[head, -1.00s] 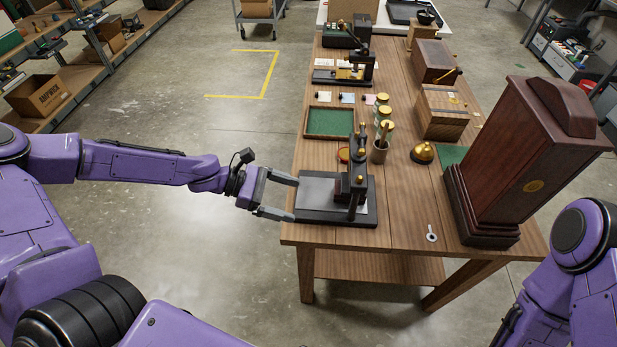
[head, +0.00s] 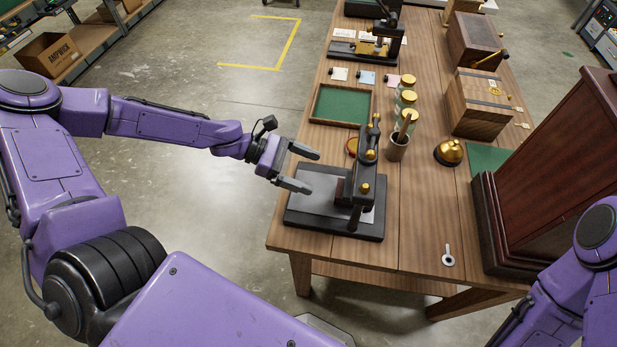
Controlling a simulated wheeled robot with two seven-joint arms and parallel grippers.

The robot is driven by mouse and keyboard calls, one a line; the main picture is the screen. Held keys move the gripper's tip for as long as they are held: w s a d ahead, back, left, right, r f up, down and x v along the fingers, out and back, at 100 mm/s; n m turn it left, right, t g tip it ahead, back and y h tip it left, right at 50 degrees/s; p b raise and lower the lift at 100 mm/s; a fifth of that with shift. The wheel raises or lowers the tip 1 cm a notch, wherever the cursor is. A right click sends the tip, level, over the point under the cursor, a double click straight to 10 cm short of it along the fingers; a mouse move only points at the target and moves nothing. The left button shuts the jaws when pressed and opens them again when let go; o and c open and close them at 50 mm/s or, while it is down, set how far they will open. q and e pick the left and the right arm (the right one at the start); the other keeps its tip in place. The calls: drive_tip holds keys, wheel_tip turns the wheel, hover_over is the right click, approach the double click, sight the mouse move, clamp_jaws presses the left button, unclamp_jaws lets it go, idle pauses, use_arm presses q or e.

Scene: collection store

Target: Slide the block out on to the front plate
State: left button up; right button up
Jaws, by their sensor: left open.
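A small black press (head: 371,150) with brass knobs stands at the table's near left corner on a dark base (head: 325,222). A flat grey plate (head: 318,200) lies on the left part of the base. A dark reddish-brown block (head: 345,190) sits at the press upright, right of the grey plate; the upright partly hides it. My left gripper (head: 314,172) comes in from the left, open and empty. Its fingertips appear over the far left part of the grey plate, left of the block; their height is hard to tell. My right gripper is out of view.
A green-lined tray (head: 313,105), a cup (head: 397,149), jars with gold lids (head: 406,97) and a brass bell (head: 450,152) stand behind the press. A tall dark wooden case (head: 550,180) stands at right. A small key-like piece (head: 448,255) lies near the front edge.

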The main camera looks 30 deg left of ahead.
sight(339, 190)
use_arm(q)
wheel_tip(339, 190, down, 3)
drive_tip(key=shift+s+r+b, duration=0.15)
drive_tip(key=shift+b, duration=0.75)
drive_tip(key=shift+w, duration=0.3)
drive_tip(key=shift+s, duration=0.1)
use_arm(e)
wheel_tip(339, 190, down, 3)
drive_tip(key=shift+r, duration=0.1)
use_arm(q)
drive_tip(key=shift+s+d, duration=0.1)
drive_tip(key=shift+d+f, duration=0.25)
drive_tip(key=b+x, duration=0.2)
drive_tip(key=x, duration=0.6)
drive_tip(key=shift+w+d+f+b, duration=0.15)
drive_tip(key=shift+w+d+b, duration=0.05)
drive_tip(key=shift+d+b, duration=0.15)
drive_tip(key=shift+w+d+f, duration=0.1)
drive_tip(key=shift+w+d, duration=0.1)
drive_tip(key=shift+d, duration=0.25)
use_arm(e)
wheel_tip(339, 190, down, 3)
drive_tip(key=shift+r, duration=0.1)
